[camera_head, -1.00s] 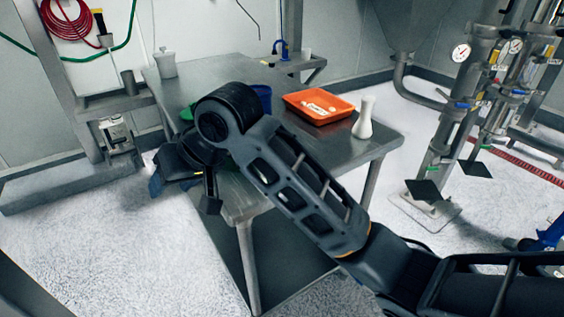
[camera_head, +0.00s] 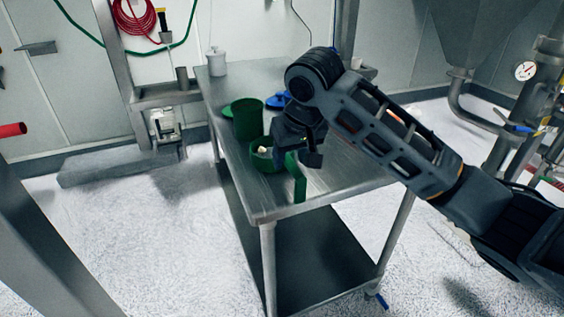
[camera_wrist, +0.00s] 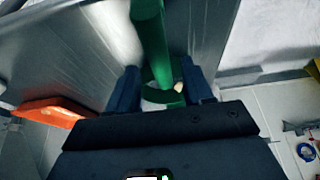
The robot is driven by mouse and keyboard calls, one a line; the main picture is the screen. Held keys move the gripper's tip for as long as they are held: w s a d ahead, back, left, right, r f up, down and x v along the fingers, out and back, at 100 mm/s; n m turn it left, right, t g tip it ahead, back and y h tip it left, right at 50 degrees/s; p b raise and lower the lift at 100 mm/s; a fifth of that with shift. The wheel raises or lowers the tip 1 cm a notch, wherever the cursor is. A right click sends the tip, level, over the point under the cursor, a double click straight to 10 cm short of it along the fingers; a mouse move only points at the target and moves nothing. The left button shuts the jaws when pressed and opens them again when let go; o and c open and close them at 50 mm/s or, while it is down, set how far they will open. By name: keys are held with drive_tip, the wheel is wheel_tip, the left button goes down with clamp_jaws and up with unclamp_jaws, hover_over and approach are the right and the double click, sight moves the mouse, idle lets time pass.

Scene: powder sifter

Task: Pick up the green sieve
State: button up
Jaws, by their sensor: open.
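The green sieve (camera_head: 258,162) is on the near left part of the metal table (camera_head: 335,177), with a pale lump showing in its round part. Its flat green handle (camera_head: 299,182) points toward the front edge. My gripper (camera_head: 297,158) is over the sieve, pointing down, and hides part of it. In the wrist view, my gripper's two blue fingers (camera_wrist: 164,88) are apart, with the green sieve (camera_wrist: 150,45) showing between and beyond them. I cannot tell whether either finger touches it.
A green container (camera_head: 246,119) stands just behind the sieve, with a blue item (camera_head: 276,102) beside it. A white jar (camera_head: 217,62) stands at the table's back left corner. An orange tray (camera_wrist: 48,112) shows at left in the wrist view. The table's front is clear.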

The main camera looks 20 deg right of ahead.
drive_tip(key=shift+x, duration=1.3)
drive_tip(key=shift+a, duration=0.1)
drive_tip(key=shift+c, duration=0.4)
clamp_jaws()
